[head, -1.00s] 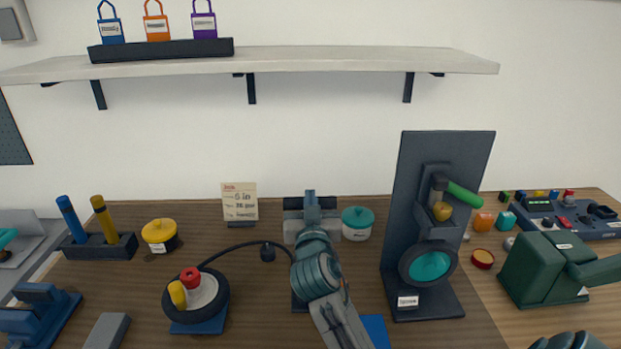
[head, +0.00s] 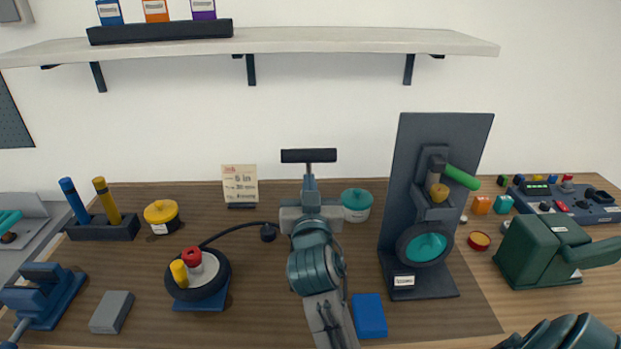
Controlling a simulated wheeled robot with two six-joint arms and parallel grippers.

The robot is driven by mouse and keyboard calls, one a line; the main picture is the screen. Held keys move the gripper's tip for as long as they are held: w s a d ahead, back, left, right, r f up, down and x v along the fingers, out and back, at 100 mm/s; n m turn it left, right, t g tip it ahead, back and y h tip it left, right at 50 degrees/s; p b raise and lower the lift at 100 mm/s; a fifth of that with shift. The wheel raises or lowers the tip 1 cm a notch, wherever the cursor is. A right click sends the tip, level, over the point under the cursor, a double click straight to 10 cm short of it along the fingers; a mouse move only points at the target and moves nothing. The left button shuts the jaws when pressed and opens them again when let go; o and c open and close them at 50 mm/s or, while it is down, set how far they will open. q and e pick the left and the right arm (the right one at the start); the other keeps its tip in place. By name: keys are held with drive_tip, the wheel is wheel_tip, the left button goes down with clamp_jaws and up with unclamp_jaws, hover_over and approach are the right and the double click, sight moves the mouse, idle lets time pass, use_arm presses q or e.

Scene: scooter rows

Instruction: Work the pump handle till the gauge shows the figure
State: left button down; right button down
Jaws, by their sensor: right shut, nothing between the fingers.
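I can make out no gauge reading.
A tall dark stand (head: 405,160) with a green lever is right of the pump. A teal-lidded pot (head: 357,205) sits close by the pump. A blue block (head: 369,315) lies in front. A shelf (head: 330,40) spans the wall above.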

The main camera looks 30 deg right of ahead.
drive_tip(key=shift+b+v, duration=0.3)
drive_tip(key=shift+v, duration=1.45)
drive_tip(key=shift+d+r, duration=0.1)
drive_tip(key=shift+d, duration=0.1)
